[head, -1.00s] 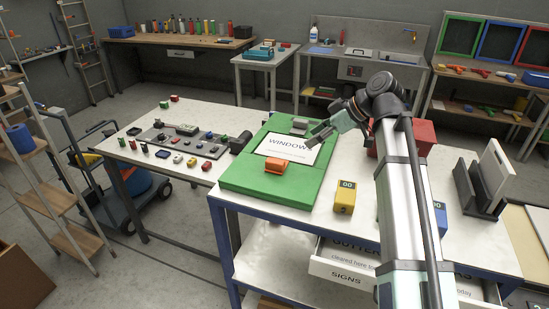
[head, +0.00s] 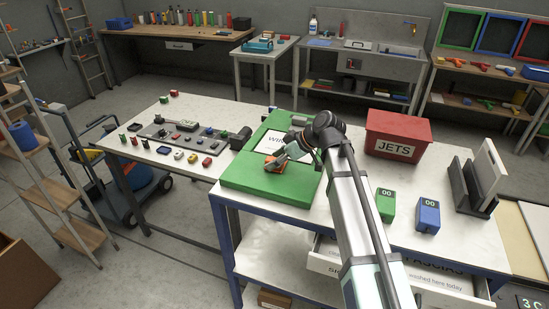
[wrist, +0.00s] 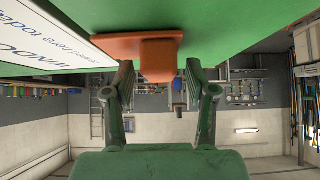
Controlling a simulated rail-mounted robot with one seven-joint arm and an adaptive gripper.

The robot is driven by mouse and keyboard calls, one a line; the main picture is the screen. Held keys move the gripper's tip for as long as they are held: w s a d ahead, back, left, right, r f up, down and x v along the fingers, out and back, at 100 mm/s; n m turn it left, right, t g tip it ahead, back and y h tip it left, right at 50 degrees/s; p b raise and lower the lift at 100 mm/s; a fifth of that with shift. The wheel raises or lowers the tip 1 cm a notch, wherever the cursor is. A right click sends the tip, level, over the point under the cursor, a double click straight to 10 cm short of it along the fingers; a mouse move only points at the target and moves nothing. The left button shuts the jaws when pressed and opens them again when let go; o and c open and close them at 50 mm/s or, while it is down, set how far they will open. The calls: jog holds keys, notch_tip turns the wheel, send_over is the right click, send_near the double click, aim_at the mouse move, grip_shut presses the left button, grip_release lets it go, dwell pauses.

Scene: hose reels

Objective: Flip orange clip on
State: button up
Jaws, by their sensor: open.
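The orange clip (head: 272,169) is on the green board (head: 262,187), in front of the white WINDOW sheet (head: 269,141). My gripper (head: 281,158) is right at the clip and partly covers it in the head view. In the wrist view the clip (wrist: 158,56) shows as a flat plate with a raised block, against the green board. The open fingers (wrist: 160,76) stand on either side of the block, near its end. I cannot tell whether they touch it.
A red JETS bin (head: 399,135) stands at the back of the bench. A green box (head: 385,206) and a blue box (head: 428,216) marked 00 stand right of my arm. Small parts lie on the left table (head: 147,174). My arm hides part of the bench.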

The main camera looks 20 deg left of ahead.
jog(key=shift+a+f, duration=0.25)
grip_shut()
jog(key=shift+w+f+b, duration=0.1)
jog(key=shift+w+b, duration=0.8)
jog(key=shift+w, duration=0.85)
jog(key=shift+r, duration=0.2)
grip_release()
jog(key=shift+w, duration=0.1)
jog(key=shift+d, duration=0.1)
